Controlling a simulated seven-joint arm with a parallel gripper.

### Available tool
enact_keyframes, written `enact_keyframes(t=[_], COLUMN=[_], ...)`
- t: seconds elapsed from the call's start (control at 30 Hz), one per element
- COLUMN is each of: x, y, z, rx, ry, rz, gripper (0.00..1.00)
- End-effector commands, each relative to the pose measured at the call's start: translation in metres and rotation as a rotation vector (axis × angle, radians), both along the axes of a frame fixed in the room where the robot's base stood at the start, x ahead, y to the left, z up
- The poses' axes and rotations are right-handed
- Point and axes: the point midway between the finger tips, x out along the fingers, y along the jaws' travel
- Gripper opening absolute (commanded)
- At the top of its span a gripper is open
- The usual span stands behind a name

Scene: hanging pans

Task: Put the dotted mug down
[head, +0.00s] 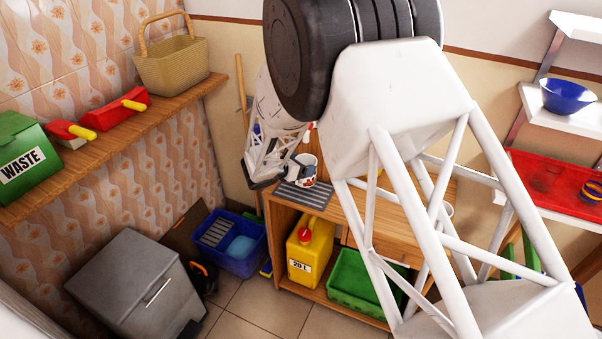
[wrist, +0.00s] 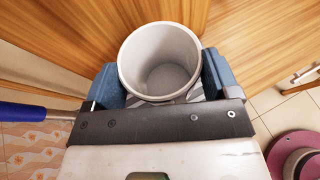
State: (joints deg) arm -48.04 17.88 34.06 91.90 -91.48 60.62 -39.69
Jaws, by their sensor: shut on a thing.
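The dotted mug (head: 304,172) is whitish with dark and red marks and stands upright at the left end of the wooden cabinet top (head: 385,208). In the wrist view I look into the pale, empty inside of the mug (wrist: 160,62). My gripper (wrist: 160,76) is shut on the mug, with a blue finger on either side of it. A grey striped mat (head: 303,196) lies under or just in front of the mug. I cannot tell whether the mug's base touches it. My arm hides part of the cabinet top.
A yellow jug (head: 310,250) and a green crate (head: 362,284) stand on the lower shelf. A blue bin (head: 232,243) and a grey waste box (head: 135,285) are on the floor. A blue handle (wrist: 35,112) lies left of my gripper in the wrist view.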

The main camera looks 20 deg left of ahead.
Motion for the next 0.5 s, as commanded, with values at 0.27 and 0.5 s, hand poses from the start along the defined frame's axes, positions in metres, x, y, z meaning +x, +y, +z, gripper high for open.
enact_keyframes(t=[0.27,0.5], x=[0.0,0.0], y=[0.0,0.0], z=[-0.007,-0.031], rx=[0.0,0.0], ry=[0.0,0.0], rz=[0.0,0.0], gripper=[0.5,0.5])
